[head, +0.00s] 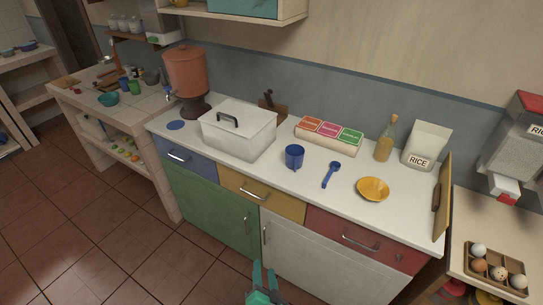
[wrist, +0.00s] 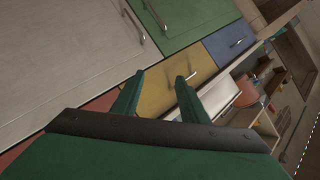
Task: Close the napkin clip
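I cannot make out a napkin clip for certain in either view. A small brown wooden holder (head: 272,108) with dark upright pieces stands at the back of the counter, partly hidden by the white lidded bin (head: 238,130). My gripper (head: 264,269) is low in front of the cabinets, at the bottom of the head view, well away from the things on the counter. In the wrist view my gripper (wrist: 160,78) has its two green fingers apart with nothing between them, facing the cabinet fronts.
The white counter (head: 260,172) holds a blue mug (head: 294,157), blue scoop (head: 330,175), yellow dish (head: 373,189), box of coloured packets (head: 329,134), bottle (head: 386,140) and rice container (head: 426,146). An orange dispenser (head: 185,73) stands left. Drawer handles project in front. The tiled floor (head: 90,220) is clear.

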